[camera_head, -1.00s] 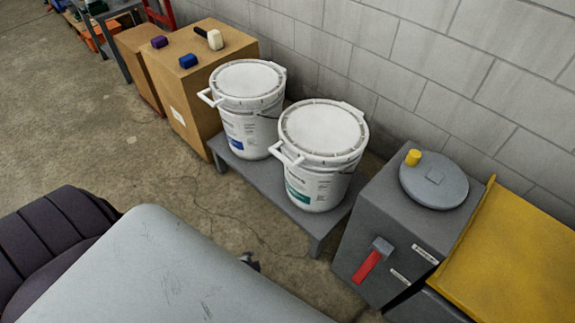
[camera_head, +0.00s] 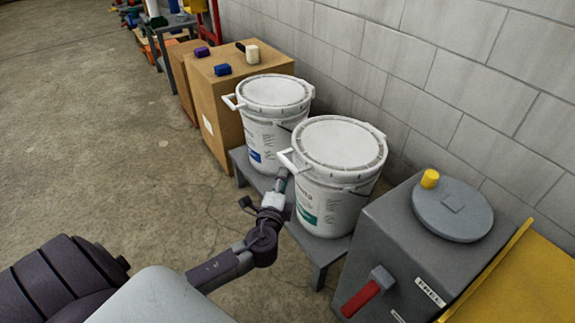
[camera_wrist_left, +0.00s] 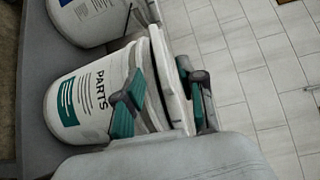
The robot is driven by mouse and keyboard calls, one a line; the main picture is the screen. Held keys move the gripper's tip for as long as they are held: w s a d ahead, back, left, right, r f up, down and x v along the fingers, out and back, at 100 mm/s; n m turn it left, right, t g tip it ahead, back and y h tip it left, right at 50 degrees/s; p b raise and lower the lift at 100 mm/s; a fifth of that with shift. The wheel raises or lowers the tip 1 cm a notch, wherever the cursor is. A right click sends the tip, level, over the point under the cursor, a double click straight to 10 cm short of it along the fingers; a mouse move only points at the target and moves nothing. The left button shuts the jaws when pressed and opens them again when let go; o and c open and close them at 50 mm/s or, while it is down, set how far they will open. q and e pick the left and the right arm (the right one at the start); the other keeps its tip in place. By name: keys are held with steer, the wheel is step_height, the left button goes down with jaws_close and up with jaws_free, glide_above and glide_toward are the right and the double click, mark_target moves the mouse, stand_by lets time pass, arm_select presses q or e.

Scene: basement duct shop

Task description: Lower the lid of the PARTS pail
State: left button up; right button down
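The PARTS pail (camera_head: 325,205) is white with a green label and stands upright on a low grey bench. Its round white lid (camera_head: 340,144) lies over the top and looks about level. I cannot tell whether a small gap is left under it. A white handle (camera_head: 287,161) sticks out from the lid's left side. My left gripper (camera_head: 281,182) is just below that handle. In the left wrist view its teal-padded fingers (camera_wrist_left: 158,95) are spread apart, with the edge of the lid (camera_wrist_left: 168,75) showing between them. Contact cannot be told. My right gripper is out of view.
A second white pail (camera_head: 268,135) with a blue label stands behind the PARTS pail on the bench (camera_head: 318,254). A grey box (camera_head: 400,245) with a red lever is close on the right. A block wall is behind. Open floor (camera_head: 90,160) lies left.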

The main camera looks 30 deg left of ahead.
mark_target(287, 166)
arm_select(q)
steer(key=x, duration=0.6)
steer(key=shift+w+f+b, duration=0.1)
steer(key=shift+w+b, duration=0.1)
steer(key=shift+b, duration=0.1)
steer(key=shift+w+a, duration=0.3)
steer(key=shift+w, duration=0.3)
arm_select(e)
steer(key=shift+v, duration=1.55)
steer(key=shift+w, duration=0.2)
arm_select(q)
jaws_close()
